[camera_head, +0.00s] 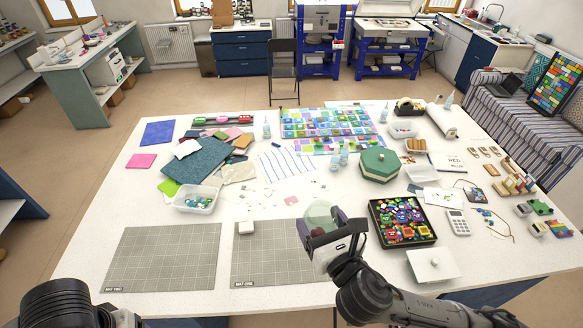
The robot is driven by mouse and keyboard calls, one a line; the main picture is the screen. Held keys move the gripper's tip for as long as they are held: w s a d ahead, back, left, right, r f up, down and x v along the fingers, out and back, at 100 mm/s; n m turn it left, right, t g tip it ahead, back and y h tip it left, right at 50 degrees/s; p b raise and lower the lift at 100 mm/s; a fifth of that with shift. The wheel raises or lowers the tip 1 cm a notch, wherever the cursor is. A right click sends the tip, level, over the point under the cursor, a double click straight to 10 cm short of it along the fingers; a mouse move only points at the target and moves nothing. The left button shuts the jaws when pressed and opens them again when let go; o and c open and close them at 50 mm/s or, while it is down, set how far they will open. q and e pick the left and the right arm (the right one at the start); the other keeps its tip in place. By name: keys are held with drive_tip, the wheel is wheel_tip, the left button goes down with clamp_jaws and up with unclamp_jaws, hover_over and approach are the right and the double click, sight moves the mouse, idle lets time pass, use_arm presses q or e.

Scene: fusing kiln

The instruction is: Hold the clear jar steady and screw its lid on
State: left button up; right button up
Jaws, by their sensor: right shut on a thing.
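The clear jar (319,211) is a rounded, see-through vessel near the table's front middle, at the right edge of the front right mat. My right gripper (322,228) is shut on it, with its dark fingers across the jar's side and hiding part of it. A small reddish patch shows at the jar's lower part. A small white block-like piece (246,228) lies on the mat to the left; I cannot tell whether it is the lid. Part of my left arm shows at the bottom left, but its gripper is not in view.
Two grey mats (163,258) (270,268) lie at the front, the left one bare. A black tray of coloured pieces (433,235), a white square with a knob (433,264) and a green hexagonal box (380,163) are on the right. A clear tub (195,207) stands at left.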

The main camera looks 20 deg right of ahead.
drive_tip(key=a+f+n+g+y, duration=0.4)
drive_tip(key=a+f+n+y, duration=0.4)
drive_tip(key=a, duration=0.6)
wheel_tip(320, 180, down, 3)
drive_tip(key=s+y, duration=0.1)
drive_tip(key=y, duration=0.2)
drive_tip(key=shift+a+r+y, duration=0.15)
drive_tip(key=shift+a+y, duration=0.15)
use_arm(q)
drive_tip(key=shift+r, duration=0.1)
drive_tip(key=shift+w+d+r, duration=0.1)
drive_tip(key=shift+w+r, duration=0.1)
drive_tip(key=shift+r, duration=0.15)
drive_tip(key=w+d+r+m, duration=0.2)
drive_tip(key=d+r, duration=0.1)
drive_tip(key=d, duration=0.9)
drive_tip(key=w+d+r+m, duration=0.1)
drive_tip(key=w+d+r, duration=0.1)
drive_tip(key=d, duration=1.1)
drive_tip(key=w+n, duration=0.1)
drive_tip(key=w+f+n, duration=0.1)
drive_tip(key=w, duration=0.1)
drive_tip(key=shift+w, duration=0.3)
drive_tip(key=shift+f, duration=0.15)
